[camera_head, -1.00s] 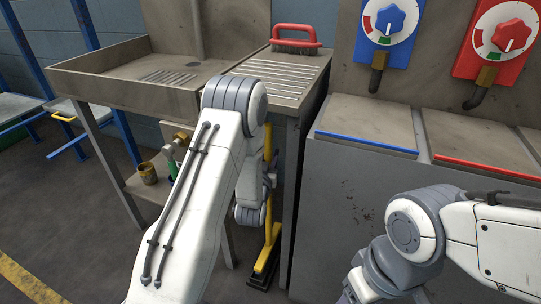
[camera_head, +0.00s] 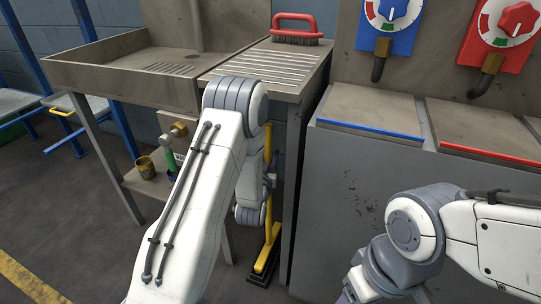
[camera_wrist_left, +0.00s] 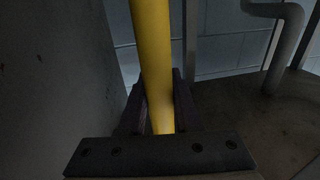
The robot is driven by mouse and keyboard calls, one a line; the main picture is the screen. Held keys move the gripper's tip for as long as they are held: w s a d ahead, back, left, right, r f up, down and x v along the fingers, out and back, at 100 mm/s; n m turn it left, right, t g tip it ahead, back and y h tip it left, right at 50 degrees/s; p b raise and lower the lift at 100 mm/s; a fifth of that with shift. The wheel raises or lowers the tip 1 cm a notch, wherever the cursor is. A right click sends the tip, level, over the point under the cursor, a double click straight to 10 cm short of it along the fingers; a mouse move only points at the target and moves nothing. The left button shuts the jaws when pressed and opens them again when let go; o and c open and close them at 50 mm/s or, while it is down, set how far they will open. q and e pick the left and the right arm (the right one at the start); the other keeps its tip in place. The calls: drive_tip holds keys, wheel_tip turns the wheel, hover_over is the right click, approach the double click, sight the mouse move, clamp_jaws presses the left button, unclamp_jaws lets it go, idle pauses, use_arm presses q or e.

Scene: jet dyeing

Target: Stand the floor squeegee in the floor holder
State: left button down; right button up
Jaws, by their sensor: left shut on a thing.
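The floor squeegee has a yellow handle (camera_head: 267,146) that stands roughly upright beside the steel sink unit. Its yellow lower part (camera_head: 270,246) ends in a dark foot close to the floor; I cannot tell whether it touches. My left gripper (camera_head: 269,181) is shut on the handle, partly hidden by my own forearm. In the left wrist view the yellow pole (camera_wrist_left: 152,55) runs between the two dark fingers (camera_wrist_left: 160,105). My right gripper is out of view; only its arm shows at lower right. I cannot make out the floor holder.
The steel sink unit (camera_head: 110,75) has a ribbed drainboard with a red-handled brush (camera_head: 294,28). A grey cabinet (camera_head: 345,200) stands close on the right. Floor at left is open.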

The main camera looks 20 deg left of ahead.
use_arm(q)
drive_tip(key=shift+f+b, duration=0.85)
drive_tip(key=shift+f, duration=0.1)
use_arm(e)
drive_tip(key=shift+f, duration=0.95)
use_arm(q)
drive_tip(key=c, duration=0.5)
unclamp_jaws()
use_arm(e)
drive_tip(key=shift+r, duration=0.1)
